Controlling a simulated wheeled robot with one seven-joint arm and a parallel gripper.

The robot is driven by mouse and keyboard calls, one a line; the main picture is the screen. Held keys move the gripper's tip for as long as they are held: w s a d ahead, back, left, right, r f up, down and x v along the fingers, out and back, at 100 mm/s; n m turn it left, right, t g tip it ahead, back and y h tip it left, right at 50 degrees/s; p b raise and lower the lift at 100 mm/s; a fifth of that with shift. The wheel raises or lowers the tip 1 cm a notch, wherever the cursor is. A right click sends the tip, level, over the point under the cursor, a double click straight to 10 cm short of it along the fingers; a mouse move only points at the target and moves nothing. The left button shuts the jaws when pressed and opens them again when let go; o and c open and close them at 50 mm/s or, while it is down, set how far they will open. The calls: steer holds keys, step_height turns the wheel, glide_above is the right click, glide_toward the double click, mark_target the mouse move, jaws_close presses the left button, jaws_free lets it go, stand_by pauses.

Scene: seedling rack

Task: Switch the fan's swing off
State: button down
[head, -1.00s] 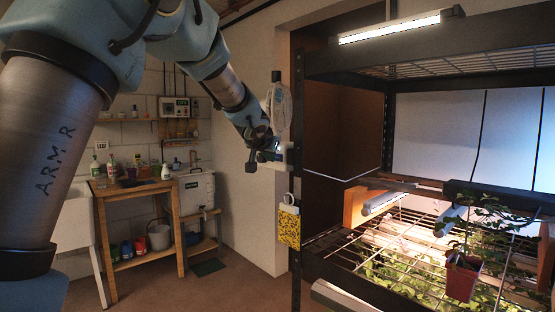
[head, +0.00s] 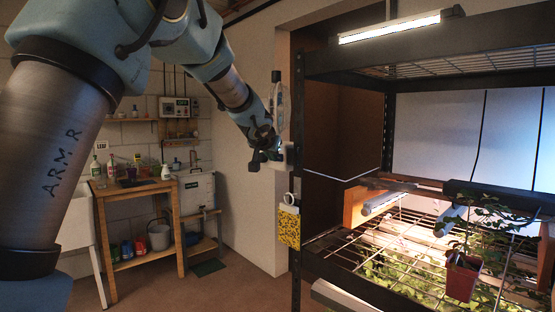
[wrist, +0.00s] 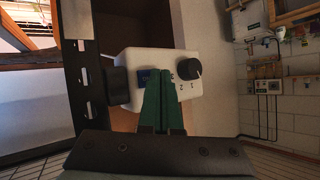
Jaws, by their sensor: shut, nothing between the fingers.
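The fan is clamped to the rack's front post. Its pale cage (head: 281,108) is seen nearly edge-on in the head view. Its white base box (wrist: 130,62) fills the middle of the wrist view, with a dark round knob (wrist: 188,69) on the right and a blue label (wrist: 143,76) on the left. A dark clamp part (wrist: 115,82) joins the box to the post. My gripper (wrist: 162,72) has its green fingers together and empty, in front of the box between label and knob. The fingers hide part of the box's face. I cannot tell whether they touch it, nor which part sets the swing.
The black rack post (head: 297,190) stands beside the fan, with a yellow card (head: 289,228) hanging from it. A potted seedling (head: 462,275) stands on the wire shelf at right. A wooden bench (head: 135,188) with bottles is at back left. The floor between is clear.

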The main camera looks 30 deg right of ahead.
steer(key=shift+d, duration=0.1)
stand_by(0.4)
steer(key=shift+s+a, duration=0.1)
steer(key=shift+a, duration=0.5)
steer(key=s+a, duration=0.1)
steer(key=a, duration=0.5)
steer(key=shift+b, duration=0.45)
